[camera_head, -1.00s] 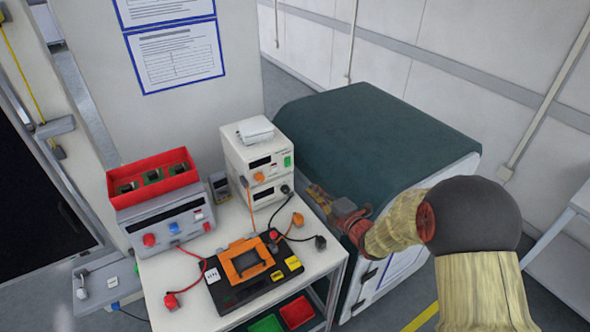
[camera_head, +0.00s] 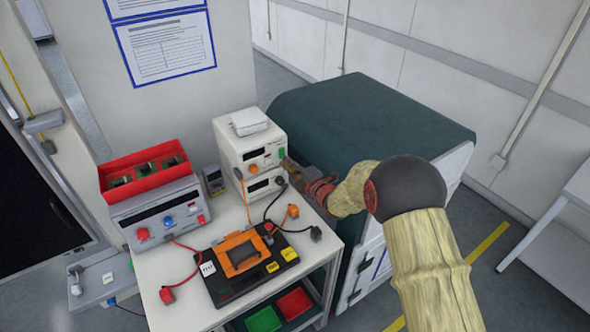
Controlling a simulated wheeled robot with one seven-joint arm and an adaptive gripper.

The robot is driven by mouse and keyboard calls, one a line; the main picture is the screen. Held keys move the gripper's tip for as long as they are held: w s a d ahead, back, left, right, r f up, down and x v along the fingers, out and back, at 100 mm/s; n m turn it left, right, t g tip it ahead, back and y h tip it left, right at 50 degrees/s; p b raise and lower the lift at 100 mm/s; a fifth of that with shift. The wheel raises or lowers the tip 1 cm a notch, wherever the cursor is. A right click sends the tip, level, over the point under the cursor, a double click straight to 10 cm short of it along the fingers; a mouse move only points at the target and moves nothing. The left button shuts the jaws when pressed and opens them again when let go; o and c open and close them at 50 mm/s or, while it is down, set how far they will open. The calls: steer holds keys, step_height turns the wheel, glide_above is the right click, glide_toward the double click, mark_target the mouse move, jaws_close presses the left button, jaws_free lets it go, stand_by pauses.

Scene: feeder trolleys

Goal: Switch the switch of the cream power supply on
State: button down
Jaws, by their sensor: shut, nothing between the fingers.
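The cream power supply (camera_head: 236,156) is the upper of two stacked cream units on the trolley. Its front has a dark display, an orange knob (camera_head: 253,168) and a green switch (camera_head: 281,153) at the right edge. My gripper (camera_head: 287,163) is shut and empty, its tips right by the green switch, seen from behind. I cannot tell whether they touch it. The tips partly hide the switch's lower part, and its on or off position is too small to make out.
A grey supply (camera_head: 163,218) with a red bin (camera_head: 143,168) on top stands at the left. A black and orange fixture (camera_head: 244,255) and loose leads lie in front. A dark green-topped cabinet (camera_head: 370,120) stands close at the right, beneath my arm.

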steer(key=shift+w+a, duration=0.25)
steer(key=shift+w, duration=0.1)
steer(key=shift+f+b, duration=0.1)
steer(key=shift+b, duration=0.2)
